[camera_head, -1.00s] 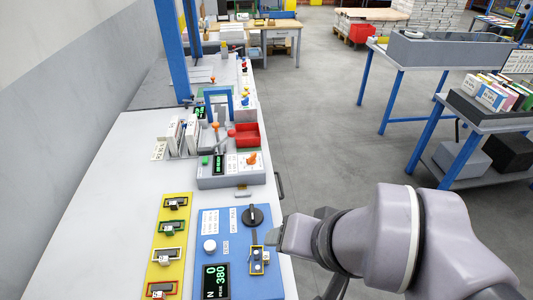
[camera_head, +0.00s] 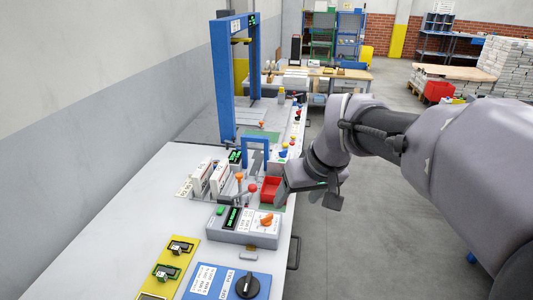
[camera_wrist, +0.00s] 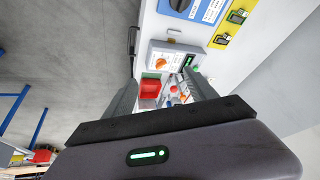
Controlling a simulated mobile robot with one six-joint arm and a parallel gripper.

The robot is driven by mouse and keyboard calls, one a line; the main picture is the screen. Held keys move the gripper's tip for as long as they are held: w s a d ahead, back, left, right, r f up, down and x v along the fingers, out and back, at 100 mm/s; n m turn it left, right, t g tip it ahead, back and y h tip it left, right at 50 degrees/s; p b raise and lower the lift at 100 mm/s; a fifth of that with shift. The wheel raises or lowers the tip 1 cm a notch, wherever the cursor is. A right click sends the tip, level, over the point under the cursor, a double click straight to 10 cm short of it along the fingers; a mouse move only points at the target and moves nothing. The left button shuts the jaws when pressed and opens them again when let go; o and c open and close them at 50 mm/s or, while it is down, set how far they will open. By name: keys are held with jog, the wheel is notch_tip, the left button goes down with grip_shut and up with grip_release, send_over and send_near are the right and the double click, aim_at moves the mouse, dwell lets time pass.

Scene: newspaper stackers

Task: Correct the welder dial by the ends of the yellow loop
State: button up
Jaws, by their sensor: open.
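The welder (camera_head: 238,232) is a grey box with a green display, a green button, a white label and an orange dial (camera_head: 267,220). It stands on the bench's right side. In the wrist view the welder (camera_wrist: 187,49) lies ahead of the fingers, with its orange dial (camera_wrist: 160,63) facing the camera; the dial's exact setting is too small to read. My gripper (camera_head: 308,192) is open and empty, above the bench's right edge beyond the welder. In the wrist view its spread fingers (camera_wrist: 163,88) have nothing between them up close. I cannot make out the yellow loop.
A red bin (camera_head: 271,188) sits just behind the welder, beside levers with orange and red knobs. White boxes (camera_head: 209,178) stand to the left. A blue panel (camera_head: 218,285) with a black knob and a yellow board (camera_head: 163,272) lie nearer. The left benchtop is clear.

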aim_at(267, 216)
jog(key=w+a+f+n, duration=0.35)
jog(key=w+f, duration=0.35)
jog(key=w, duration=0.4)
jog(key=shift+g, duration=0.3)
jog(key=b+x, duration=0.2)
jog(key=x, duration=0.3)
jog(key=b+x, duration=0.1)
jog(key=x, duration=0.5)
jog(key=b+x, duration=0.2)
jog(key=x, duration=0.3)
jog(key=shift+w+d+f+b, duration=0.2)
jog(key=shift+d+f+b, duration=0.1)
jog(key=shift+f+b, duration=0.1)
jog(key=c, duration=1.4)
